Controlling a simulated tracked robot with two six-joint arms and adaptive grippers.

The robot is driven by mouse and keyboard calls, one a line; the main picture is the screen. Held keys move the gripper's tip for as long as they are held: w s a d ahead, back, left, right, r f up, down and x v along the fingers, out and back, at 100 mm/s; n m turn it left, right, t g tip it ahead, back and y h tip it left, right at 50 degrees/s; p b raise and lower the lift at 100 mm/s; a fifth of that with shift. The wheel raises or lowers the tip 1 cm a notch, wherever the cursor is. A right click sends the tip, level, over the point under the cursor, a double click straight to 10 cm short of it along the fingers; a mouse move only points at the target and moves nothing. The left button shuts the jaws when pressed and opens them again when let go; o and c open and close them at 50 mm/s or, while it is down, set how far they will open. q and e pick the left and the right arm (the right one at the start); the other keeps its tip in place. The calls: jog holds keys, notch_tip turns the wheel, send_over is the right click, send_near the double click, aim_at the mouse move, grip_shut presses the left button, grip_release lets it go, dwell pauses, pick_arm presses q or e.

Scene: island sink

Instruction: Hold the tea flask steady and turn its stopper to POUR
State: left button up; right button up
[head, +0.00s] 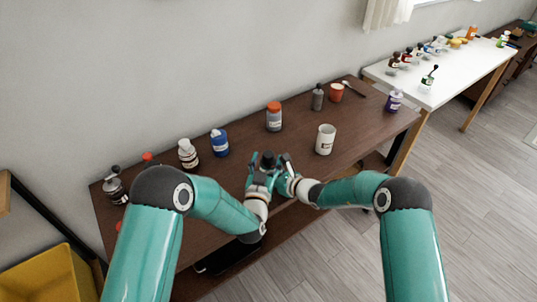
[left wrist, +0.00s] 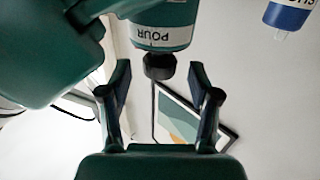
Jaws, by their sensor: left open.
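The tea flask (left wrist: 165,14) is teal with a pale band reading POUR, shown upside down in the left wrist view. Its dark stopper (left wrist: 159,66) lies just beyond and between my left fingertips. In the head view the dark stopper (head: 267,159) shows between the two hands, and the flask body is mostly hidden. My left gripper (left wrist: 164,84) is open, with a finger on either side and clear gaps to the stopper. It also shows in the head view (head: 263,172). My right gripper (head: 290,177) is beside the flask on the right; its grip is hidden.
On the brown table (head: 240,183) a white mug (head: 325,139) stands right of the hands. A grey jar with an orange lid (head: 274,116) and a blue bottle (head: 220,143) stand behind. Several bottles are at the left end. A white table (head: 445,85) adjoins on the right.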

aim_at(268, 153)
pick_arm(q)
jog(key=shift+w+d, duration=0.15)
jog(key=shift+w, duration=0.6)
jog(key=shift+w+d, duration=0.1)
jog(key=shift+w, duration=0.6)
grip_shut()
jog(key=shift+m+h, duration=0.3)
jog(key=shift+h, duration=0.1)
jog(key=shift+w+a+m+g+h, duration=0.15)
jog(key=shift+m+g+h, duration=0.35)
jog(key=shift+m+h, duration=0.5)
jog(key=m+g+h, duration=0.2)
jog(key=h, duration=0.1)
jog(key=m+g+h, duration=0.2)
jog(key=h, duration=0.2)
jog(key=shift+r+m+g, duration=0.1)
jog(key=shift+m+g, duration=0.2)
jog(key=shift+m, duration=0.1)
jog(key=m+g+h, duration=0.2)
jog(key=m+g, duration=0.1)
jog(key=g, duration=0.1)
jog(key=m+g+h, duration=0.2)
jog(key=m+g, duration=0.1)
jog(key=shift+g, duration=0.4)
jog(key=shift+g+h, duration=0.3)
